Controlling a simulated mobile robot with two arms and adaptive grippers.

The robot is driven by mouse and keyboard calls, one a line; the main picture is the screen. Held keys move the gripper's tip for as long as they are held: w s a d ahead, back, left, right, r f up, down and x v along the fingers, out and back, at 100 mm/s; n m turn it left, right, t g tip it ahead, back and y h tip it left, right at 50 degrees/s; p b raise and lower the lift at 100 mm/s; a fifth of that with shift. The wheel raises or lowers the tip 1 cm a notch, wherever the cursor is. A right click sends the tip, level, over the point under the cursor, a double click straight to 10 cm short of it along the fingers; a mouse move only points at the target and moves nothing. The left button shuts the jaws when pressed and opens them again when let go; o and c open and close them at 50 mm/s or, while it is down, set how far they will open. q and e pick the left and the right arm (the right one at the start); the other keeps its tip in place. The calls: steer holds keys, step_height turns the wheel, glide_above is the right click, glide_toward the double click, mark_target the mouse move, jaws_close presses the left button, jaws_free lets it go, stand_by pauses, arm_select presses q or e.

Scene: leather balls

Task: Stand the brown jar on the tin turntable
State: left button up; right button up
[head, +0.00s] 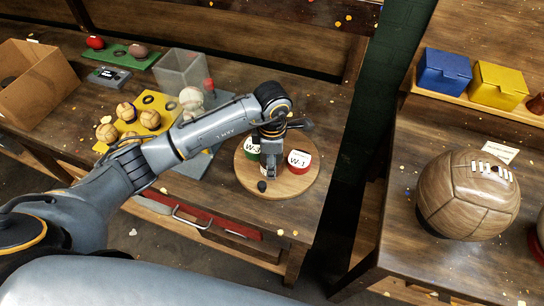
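My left arm reaches in from the left. Its gripper (269,172) points down over a round wooden board (303,184) on the left bench. The fingers are seen edge-on, so I cannot tell whether they are open or hold anything. A green pot labelled W-3 (252,148) and a red pot labelled W-1 (299,161) stand on the board, on either side of the gripper. A small dark round thing (262,186) shows below the gripper. No clearly tin turntable shows.
Left bench: a yellow tray (153,106) with brown balls, a clear box (181,70), a pale ball figure (191,97) and a cardboard box (38,82). Right bench: a large leather ball (468,195), blue (443,72) and yellow (497,87) boxes. A gap separates the benches.

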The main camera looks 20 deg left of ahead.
arm_select(q)
steer(key=shift+f, duration=0.1)
steer(key=shift+f, duration=0.1)
steer(key=o, duration=1.3)
steer(key=shift+o, duration=0.2)
steer(key=shift+r, duration=0.2)
steer(key=shift+r+b, duration=0.35)
step_height(320, 180, up, 10)
steer(key=b, duration=0.3)
steer(key=shift+f, duration=0.15)
steer(key=shift+r, duration=0.75)
